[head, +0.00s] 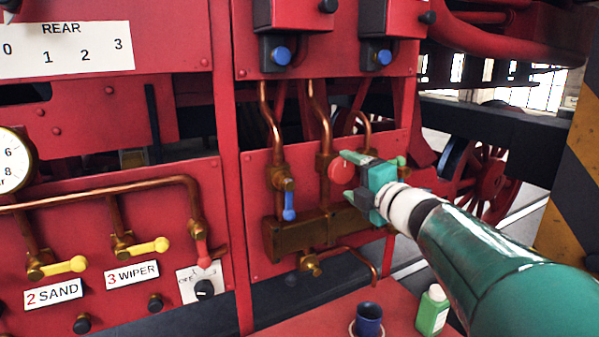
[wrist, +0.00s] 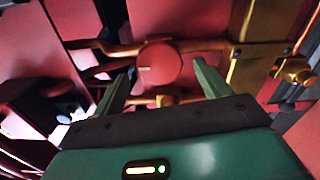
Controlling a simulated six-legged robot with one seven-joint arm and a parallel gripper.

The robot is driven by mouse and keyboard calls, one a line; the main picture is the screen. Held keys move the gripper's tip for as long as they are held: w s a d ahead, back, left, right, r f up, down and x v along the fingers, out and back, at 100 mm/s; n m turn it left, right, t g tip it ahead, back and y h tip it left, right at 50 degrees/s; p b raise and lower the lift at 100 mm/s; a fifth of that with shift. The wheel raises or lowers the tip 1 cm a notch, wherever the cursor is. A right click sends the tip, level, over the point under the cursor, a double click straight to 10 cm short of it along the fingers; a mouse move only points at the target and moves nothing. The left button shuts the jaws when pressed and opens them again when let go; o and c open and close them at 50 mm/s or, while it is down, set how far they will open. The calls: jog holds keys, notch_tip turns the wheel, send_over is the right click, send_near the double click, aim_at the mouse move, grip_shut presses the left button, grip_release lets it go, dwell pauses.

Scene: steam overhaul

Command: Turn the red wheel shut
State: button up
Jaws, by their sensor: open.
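The red wheel (head: 338,168) is a round disc with a pale mark on its face, on a copper pipe above a brass block. My gripper (head: 352,176) is open in front of it, its fingertips close to the wheel's edge. In the wrist view the wheel (wrist: 160,64) lies ahead between the two green fingers of my gripper (wrist: 161,76), a little beyond their tips. I see no clear contact, and the fingers hold nothing. In the head view the gripper partly hides the wheel's right side.
A blue-handled valve (head: 289,206) stands left of the wheel. Left on the red panel are yellow levers (head: 148,246), a red lever (head: 203,253) and a dark knob (head: 204,289). Below, a blue mug (head: 368,320) and a green bottle (head: 432,312) stand on a red surface.

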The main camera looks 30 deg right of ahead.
jog(key=s, duration=0.9)
jog(key=shift+s, duration=0.25)
jog(key=shift+d, duration=0.1)
